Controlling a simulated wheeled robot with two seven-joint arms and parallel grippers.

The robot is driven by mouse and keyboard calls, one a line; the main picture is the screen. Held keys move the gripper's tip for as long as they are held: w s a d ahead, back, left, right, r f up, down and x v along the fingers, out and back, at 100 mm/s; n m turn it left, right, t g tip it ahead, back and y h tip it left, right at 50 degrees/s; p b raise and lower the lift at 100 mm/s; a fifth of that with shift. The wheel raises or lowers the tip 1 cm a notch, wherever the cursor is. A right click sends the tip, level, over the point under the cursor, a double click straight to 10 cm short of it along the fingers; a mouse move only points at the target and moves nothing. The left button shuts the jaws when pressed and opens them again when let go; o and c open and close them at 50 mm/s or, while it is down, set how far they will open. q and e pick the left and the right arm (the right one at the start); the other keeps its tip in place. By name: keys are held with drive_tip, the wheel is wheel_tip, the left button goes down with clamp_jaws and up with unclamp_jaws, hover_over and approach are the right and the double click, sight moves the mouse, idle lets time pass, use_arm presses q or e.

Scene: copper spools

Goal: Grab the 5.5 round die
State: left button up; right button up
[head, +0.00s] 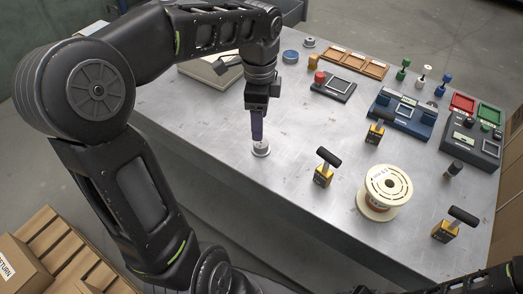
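A small silver round die (261,153) lies on the metal table below my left gripper; no size marking on it can be read. My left gripper (257,140) points straight down with its fingertips at the die's top. The fingers are seen edge-on, so their gap and any grip on the die are hidden. Another small grey round piece (309,43) lies at the back of the table, near a blue round piece (290,57). My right gripper is out of view; only a dark arm part shows at the bottom right.
A copper-wire spool (385,190) stands at the right front among several black-handled yellow tools (325,167). A blue fixture (402,113), a dark device (470,140), and a wooden tray (354,62) stand farther back. The table around the die is clear.

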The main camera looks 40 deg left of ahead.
sight(261, 146)
use_arm(q)
drive_tip(key=shift+f, duration=1.25)
wheel_tip(261, 146, down, 5)
drive_tip(key=shift+d+f+p, duration=0.1)
drive_tip(key=shift+p, duration=0.2)
clamp_jaws()
idle(0.5)
